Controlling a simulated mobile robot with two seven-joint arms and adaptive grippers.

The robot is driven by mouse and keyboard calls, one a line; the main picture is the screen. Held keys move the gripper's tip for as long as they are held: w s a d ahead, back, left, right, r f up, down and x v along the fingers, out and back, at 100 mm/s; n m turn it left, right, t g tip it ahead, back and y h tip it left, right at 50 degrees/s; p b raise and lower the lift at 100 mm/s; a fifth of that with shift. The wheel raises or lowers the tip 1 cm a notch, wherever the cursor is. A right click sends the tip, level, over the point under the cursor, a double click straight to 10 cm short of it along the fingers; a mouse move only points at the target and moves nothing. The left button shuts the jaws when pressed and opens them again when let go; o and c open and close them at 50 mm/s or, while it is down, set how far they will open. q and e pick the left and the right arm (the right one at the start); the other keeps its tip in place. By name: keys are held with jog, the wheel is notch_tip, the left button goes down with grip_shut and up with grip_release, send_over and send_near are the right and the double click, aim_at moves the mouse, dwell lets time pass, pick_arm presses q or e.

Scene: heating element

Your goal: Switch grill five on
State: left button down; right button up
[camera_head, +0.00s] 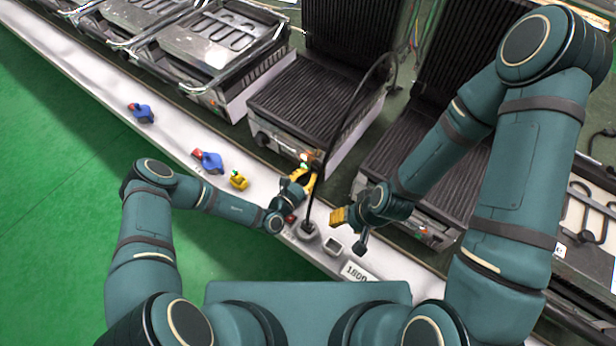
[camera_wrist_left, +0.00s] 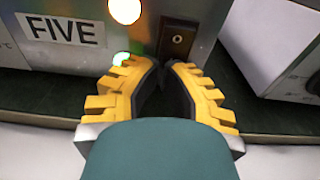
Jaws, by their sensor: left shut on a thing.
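Grill five (camera_head: 297,103) is a ridged black plate with its lid raised. Its front, with the FIVE label (camera_wrist_left: 61,30), fills the top left of the left wrist view. A dark switch plate (camera_wrist_left: 178,36) with a pale dot sits right of a glowing yellow-orange lamp (camera_wrist_left: 125,10). A green light (camera_wrist_left: 121,58) glows by the left finger. My left gripper (camera_head: 309,178) is at this front; its yellow fingers (camera_wrist_left: 165,64) come together just below the switch plate. What is between the tips is hidden. My right gripper (camera_head: 338,216) hangs over the counter edge, fingers seen side-on.
A black cable (camera_head: 325,160) arches up from a grey socket (camera_head: 307,230) beside my left gripper. Blue-and-red plugs (camera_head: 208,160) and a yellow one (camera_head: 239,180) lie on the white ledge to the left. More grills stand on both sides.

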aim_at(314, 153)
pick_arm(q)
notch_tip(314, 153, up, 10)
dwell(0.6)
